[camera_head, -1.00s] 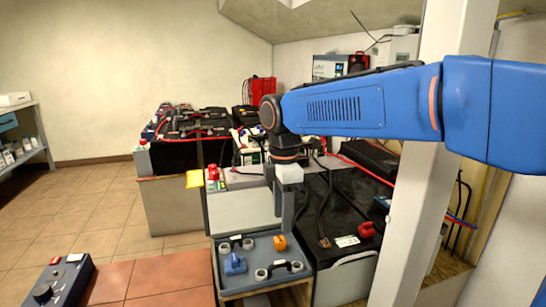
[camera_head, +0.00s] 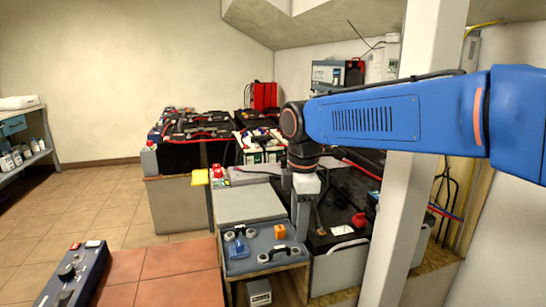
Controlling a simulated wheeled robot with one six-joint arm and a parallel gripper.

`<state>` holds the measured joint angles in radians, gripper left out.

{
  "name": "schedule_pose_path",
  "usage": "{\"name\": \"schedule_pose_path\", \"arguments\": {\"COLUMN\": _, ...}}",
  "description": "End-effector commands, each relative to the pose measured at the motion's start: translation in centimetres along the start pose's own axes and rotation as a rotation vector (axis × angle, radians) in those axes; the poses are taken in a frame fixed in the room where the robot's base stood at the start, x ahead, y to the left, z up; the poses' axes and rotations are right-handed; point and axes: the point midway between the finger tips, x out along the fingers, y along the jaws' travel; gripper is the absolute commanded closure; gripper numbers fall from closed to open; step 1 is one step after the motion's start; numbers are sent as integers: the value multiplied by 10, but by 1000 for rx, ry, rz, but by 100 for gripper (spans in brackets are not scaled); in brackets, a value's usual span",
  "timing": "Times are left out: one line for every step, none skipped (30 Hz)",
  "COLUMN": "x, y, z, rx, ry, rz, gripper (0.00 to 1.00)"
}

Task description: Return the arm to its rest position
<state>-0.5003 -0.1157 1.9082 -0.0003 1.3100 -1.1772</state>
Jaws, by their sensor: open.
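My blue arm (camera_head: 380,118) reaches in from the right edge across the upper middle of the head view, in front of a pale post. Its wrist bends down at the dark joint. My gripper (camera_head: 301,235) points downward, open, with nothing seen between its jaws. In the picture it overlaps the right side of a blue-grey tray (camera_head: 232,266). I cannot tell its exact height above the tray or the black battery beside it.
A pale post (camera_head: 400,220) stands close beside my arm. Batteries with red cables (camera_head: 195,125) fill the back. A control box (camera_head: 75,275) is at lower left. Floor at left is clear.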

Motion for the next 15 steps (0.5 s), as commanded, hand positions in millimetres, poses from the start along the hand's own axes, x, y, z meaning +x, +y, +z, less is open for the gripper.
{"name": "schedule_pose_path", "arguments": {"x": -1, "y": -4, "z": 7, "rx": 31, "ry": 2, "rz": 7, "gripper": 57}}
{"name": "schedule_pose_path", "arguments": {"x": -1, "y": -6, "z": 11, "rx": 50, "ry": 4, "rz": 11, "gripper": 57}}
{"name": "schedule_pose_path", "arguments": {"x": -1, "y": -10, "z": 17, "rx": 81, "ry": 6, "rz": 18, "gripper": 57}}
{"name": "schedule_pose_path", "arguments": {"x": -1, "y": -12, "z": 21, "rx": 103, "ry": 8, "rz": 22, "gripper": 57}}
{"name": "schedule_pose_path", "arguments": {"x": -1, "y": -14, "z": 26, "rx": 129, "ry": 11, "rz": 28, "gripper": 57}}
{"name": "schedule_pose_path", "arguments": {"x": -1, "y": -19, "z": 32, "rx": 162, "ry": 14, "rz": 36, "gripper": 57}}
{"name": "schedule_pose_path", "arguments": {"x": -1, "y": -22, "z": 38, "rx": 192, "ry": 16, "rz": 41, "gripper": 57}}
{"name": "schedule_pose_path", "arguments": {"x": -1, "y": -26, "z": 43, "rx": 223, "ry": 19, "rz": 48, "gripper": 57}}
{"name": "schedule_pose_path", "arguments": {"x": 0, "y": -31, "z": 51, "rx": 267, "ry": 23, "rz": 57, "gripper": 57}}
{"name": "schedule_pose_path", "arguments": {"x": 0, "y": -36, "z": 58, "rx": 306, "ry": 28, "rz": 66, "gripper": 57}}
{"name": "schedule_pose_path", "arguments": {"x": 0, "y": -42, "z": 66, "rx": 348, "ry": 32, "rz": 74, "gripper": 57}}
{"name": "schedule_pose_path", "arguments": {"x": 1, "y": -50, "z": 75, "rx": 409, "ry": 39, "rz": 87, "gripper": 57}}
{"name": "schedule_pose_path", "arguments": {"x": 3, "y": -56, "z": 83, "rx": 458, "ry": 44, "rz": 97, "gripper": 57}}
{"name": "schedule_pose_path", "arguments": {"x": 4, "y": -62, "z": 91, "rx": 507, "ry": 50, "rz": 107, "gripper": 57}}
{"name": "schedule_pose_path", "arguments": {"x": 6, "y": -71, "z": 101, "rx": 573, "ry": 58, "rz": 121, "gripper": 57}}
